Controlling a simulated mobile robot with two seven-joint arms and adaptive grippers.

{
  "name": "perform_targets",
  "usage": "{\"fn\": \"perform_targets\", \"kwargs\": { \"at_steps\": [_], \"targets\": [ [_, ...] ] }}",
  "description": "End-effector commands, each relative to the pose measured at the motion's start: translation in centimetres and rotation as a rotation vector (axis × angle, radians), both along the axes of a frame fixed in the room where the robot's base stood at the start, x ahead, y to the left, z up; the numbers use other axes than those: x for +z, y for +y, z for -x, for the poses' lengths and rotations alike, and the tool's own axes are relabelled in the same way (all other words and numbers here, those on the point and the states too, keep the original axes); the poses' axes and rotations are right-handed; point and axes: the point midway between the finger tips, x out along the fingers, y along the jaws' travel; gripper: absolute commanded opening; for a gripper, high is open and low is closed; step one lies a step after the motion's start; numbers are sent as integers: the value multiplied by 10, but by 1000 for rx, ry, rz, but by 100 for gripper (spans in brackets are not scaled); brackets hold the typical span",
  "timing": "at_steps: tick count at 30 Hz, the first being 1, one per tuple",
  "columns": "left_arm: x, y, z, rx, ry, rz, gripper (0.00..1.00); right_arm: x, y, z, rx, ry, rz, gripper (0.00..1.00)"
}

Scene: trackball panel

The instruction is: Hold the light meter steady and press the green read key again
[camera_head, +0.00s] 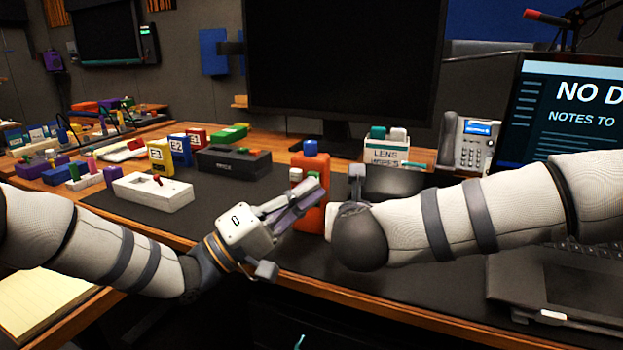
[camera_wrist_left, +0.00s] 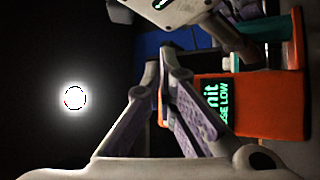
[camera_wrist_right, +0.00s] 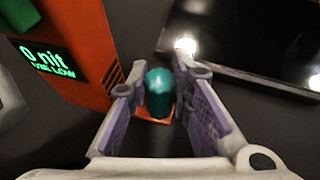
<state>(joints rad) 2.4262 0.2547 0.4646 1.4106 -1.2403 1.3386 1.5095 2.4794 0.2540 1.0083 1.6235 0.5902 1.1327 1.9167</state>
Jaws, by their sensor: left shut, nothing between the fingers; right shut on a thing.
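The orange light meter (camera_head: 313,212) stands upright on the dark desk mat, with a blue top. Its screen with green text shows in the left wrist view (camera_wrist_left: 218,108) and reads "0 nit" in the right wrist view (camera_wrist_right: 48,60). My left gripper (camera_head: 312,187) is shut and empty in front of the meter. My right gripper (camera_wrist_right: 161,68) is shut on a teal rounded part (camera_wrist_right: 159,92) above an orange base, seemingly part of the meter; its fingers are mostly hidden in the head view. A green part (camera_wrist_right: 16,14) shows beside the screen; I cannot tell if it is the read key.
A white box with a red switch (camera_head: 150,193) and a black box (camera_head: 233,162) stand left of the meter. A lens wipes box (camera_head: 385,155) and a phone (camera_head: 468,142) stand behind. A laptop (camera_head: 560,285) lies at right. A monitor (camera_head: 345,60) stands at the back.

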Motion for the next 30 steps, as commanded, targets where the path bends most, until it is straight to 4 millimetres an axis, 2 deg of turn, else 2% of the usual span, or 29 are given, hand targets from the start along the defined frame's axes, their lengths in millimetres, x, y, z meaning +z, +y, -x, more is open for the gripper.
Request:
{"fn": "perform_targets", "kwargs": {
  "at_steps": [30],
  "targets": [
    [-1, -3, -8, 0, 1, -1, 0, 0, 0, 0, 0, 0, 0, 0]
  ]
}}
